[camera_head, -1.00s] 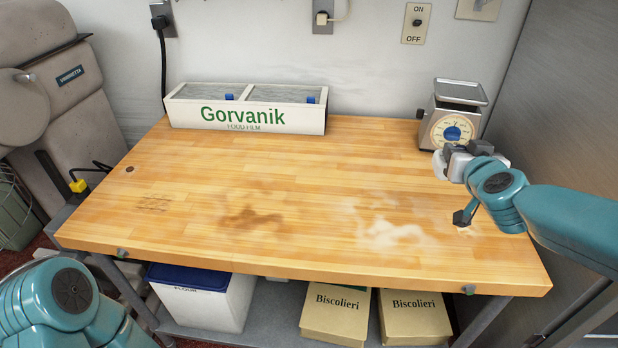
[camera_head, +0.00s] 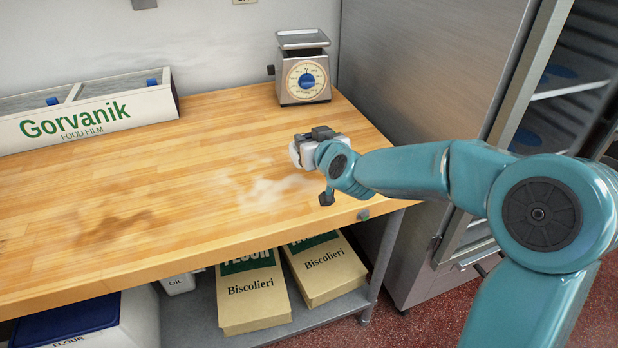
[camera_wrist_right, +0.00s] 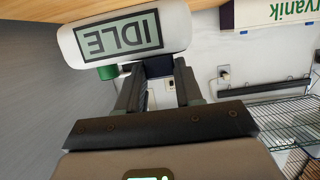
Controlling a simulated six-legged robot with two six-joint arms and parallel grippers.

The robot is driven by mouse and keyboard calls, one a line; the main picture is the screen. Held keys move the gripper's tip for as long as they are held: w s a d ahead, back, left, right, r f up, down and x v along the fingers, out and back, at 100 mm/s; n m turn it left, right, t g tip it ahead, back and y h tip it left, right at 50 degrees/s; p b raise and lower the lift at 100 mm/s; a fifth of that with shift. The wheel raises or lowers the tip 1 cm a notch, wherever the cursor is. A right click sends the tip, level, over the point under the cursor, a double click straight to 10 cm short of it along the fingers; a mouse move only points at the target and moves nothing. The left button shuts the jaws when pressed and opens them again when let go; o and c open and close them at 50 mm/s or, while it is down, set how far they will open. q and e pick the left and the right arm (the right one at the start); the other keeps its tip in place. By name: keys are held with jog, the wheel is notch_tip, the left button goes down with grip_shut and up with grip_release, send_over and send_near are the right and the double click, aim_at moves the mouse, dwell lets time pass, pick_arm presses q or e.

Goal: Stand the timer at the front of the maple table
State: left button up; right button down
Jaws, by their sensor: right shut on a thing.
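The timer is a white rounded block with a dark-framed grey display reading IDLE and a green knob; it fills the upper left of the right wrist view (camera_wrist_right: 125,38), upside down there. In the head view only a white bit of it (camera_head: 295,155) shows past the jaws. My right gripper (camera_head: 312,145) is shut on the timer over the right part of the maple table (camera_head: 190,145), in front of the scale. The jaws also show in the right wrist view (camera_wrist_right: 158,84). I cannot tell whether the timer touches the tabletop. My left gripper is out of view.
A dial scale (camera_head: 304,75) stands at the back right of the table. A Gorvanik film box (camera_head: 150,105) stands at the back left. Floury and brown smears mark the mostly clear top. A metal cabinet (camera_head: 430,70) is close on the right. Biscolieri sacks (camera_head: 250,295) lie below.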

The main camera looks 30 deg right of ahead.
notch_tip(320, 180, down, 2)
jog(key=shift+a+f, duration=0.1)
jog(key=shift+f, duration=0.05)
notch_tip(320, 180, down, 4)
jog(key=shift+r+b, duration=0.2)
jog(key=shift+b, duration=0.45)
jog(key=shift+f, duration=0.45)
jog(key=shift+r, duration=0.1)
jog(key=shift+s, duration=0.1)
jog(key=c, duration=1.1)
grip_release()
jog(key=shift+f, duration=0.25)
jog(key=shift+c, duration=0.2)
jog(key=o, duration=0.4)
jog(key=shift+r, duration=0.1)
